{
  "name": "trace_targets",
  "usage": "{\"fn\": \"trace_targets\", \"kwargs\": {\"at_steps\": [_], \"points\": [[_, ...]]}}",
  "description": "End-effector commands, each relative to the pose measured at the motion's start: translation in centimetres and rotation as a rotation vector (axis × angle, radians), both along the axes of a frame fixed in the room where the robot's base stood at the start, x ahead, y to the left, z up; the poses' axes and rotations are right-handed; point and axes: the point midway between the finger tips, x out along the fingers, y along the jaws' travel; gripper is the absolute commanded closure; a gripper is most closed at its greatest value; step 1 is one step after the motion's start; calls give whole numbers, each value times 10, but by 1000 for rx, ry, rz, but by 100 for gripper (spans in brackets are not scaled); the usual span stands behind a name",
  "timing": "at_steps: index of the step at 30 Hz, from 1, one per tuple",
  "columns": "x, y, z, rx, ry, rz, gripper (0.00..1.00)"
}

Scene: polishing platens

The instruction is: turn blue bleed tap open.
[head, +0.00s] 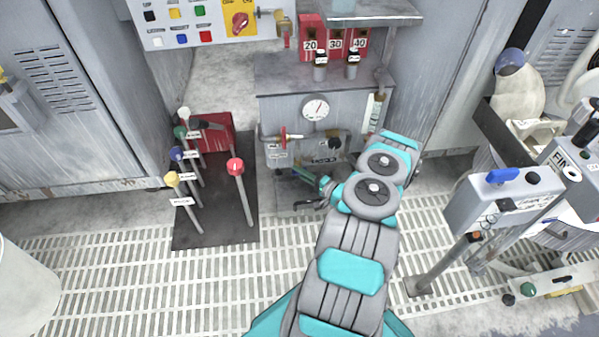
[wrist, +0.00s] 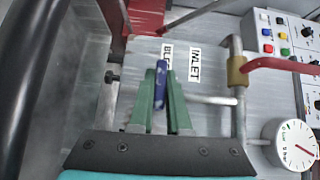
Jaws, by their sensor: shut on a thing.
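The blue bleed tap (wrist: 161,70) shows in the wrist view as a narrow blue handle between the green fingers of my gripper (wrist: 161,88). My gripper is shut on it. A label beside it, partly covered, begins with "BL", next to an "INLET" label (wrist: 195,64). The fingers hide part of the handle, and I cannot tell how far it is turned. In the head view my gripper (head: 300,174) reaches low in front of the grey cabinet's pipework, and I cannot make out the tap there.
A brass valve (wrist: 237,70) with a red handle (wrist: 282,66) and a pressure gauge (wrist: 290,146) are close by. In the head view, several knobbed levers (head: 240,190) stand left of my gripper. A grey pedestal box (head: 500,200) stands at right. Grated floor (head: 130,290) is clear in front.

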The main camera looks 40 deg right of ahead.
Motion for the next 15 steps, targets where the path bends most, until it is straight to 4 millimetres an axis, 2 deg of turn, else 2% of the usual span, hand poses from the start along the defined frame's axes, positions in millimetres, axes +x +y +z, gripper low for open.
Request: {"fn": "trace_targets", "kwargs": {"at_steps": [8,15], "points": [[0,0,3,-137,87,-1,100],[0,1,3,-326,203,1,100]]}}
